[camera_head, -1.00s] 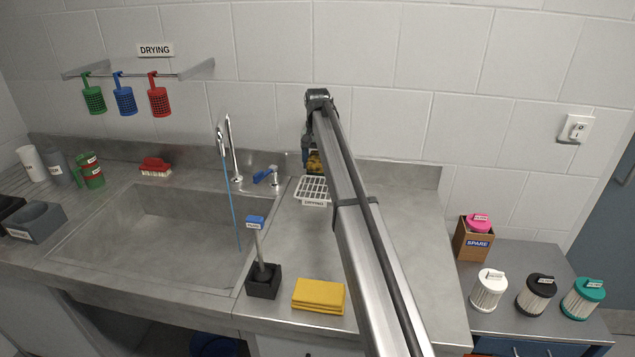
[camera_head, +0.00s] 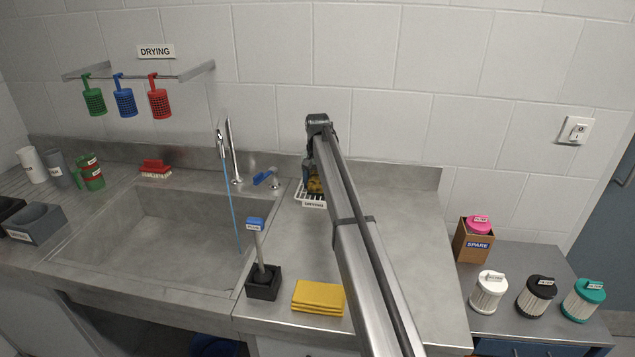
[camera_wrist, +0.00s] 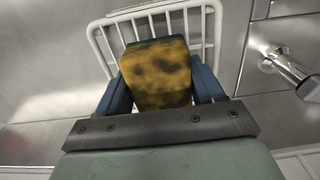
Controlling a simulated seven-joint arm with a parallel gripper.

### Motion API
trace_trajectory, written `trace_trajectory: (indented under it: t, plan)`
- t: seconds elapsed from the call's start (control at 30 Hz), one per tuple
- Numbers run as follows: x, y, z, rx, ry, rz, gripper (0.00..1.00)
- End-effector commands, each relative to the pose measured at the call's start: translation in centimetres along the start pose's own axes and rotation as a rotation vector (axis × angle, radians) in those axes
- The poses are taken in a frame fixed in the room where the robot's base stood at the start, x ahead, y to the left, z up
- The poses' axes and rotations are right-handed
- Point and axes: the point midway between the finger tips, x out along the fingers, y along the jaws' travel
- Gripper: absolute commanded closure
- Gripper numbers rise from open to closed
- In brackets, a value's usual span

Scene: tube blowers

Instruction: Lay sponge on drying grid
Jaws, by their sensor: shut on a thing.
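The sponge (camera_wrist: 157,72) is yellow with dark blotches and a dark green layer at its far edge. My gripper (camera_wrist: 160,85) is shut on it, with a blue finger on each side. In the wrist view the sponge overlaps the white wire drying grid (camera_wrist: 104,42); whether it touches the grid I cannot tell. In the head view the sponge (camera_head: 315,185) shows just over the drying grid (camera_head: 313,204), which has a "DRYING" label on its front. My arm hides part of both.
The sink (camera_head: 160,230) lies to the left, with a tap (camera_head: 231,150) and a blue-handled valve (camera_head: 266,177) near the grid. A brush in a black holder (camera_head: 263,282) and a folded yellow cloth (camera_head: 318,297) stand in front. The counter right of my arm is clear.

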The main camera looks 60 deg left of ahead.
Motion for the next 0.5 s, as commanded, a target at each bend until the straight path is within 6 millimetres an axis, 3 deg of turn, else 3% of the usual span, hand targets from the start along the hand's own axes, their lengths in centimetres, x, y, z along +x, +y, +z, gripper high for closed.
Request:
trace_trajectory:
  t: [0.03, 0.07, 0.1, 0.3, 0.5]
  plan:
    - [0.14, 0.01, 0.01, 0.0, 0.0, 0.0, 0.61]
    - [0.1, 0.0, 0.0, 0.0, 0.0, 0.0, 0.3]
    - [0.09, 0.0, 0.0, 0.0, 0.0, 0.0, 0.26]
    - [0.09, 0.0, 0.0, 0.0, 0.0, 0.0, 0.07]
    - [0.08, 0.0, 0.0, 0.0, 0.0, 0.0, 0.07]
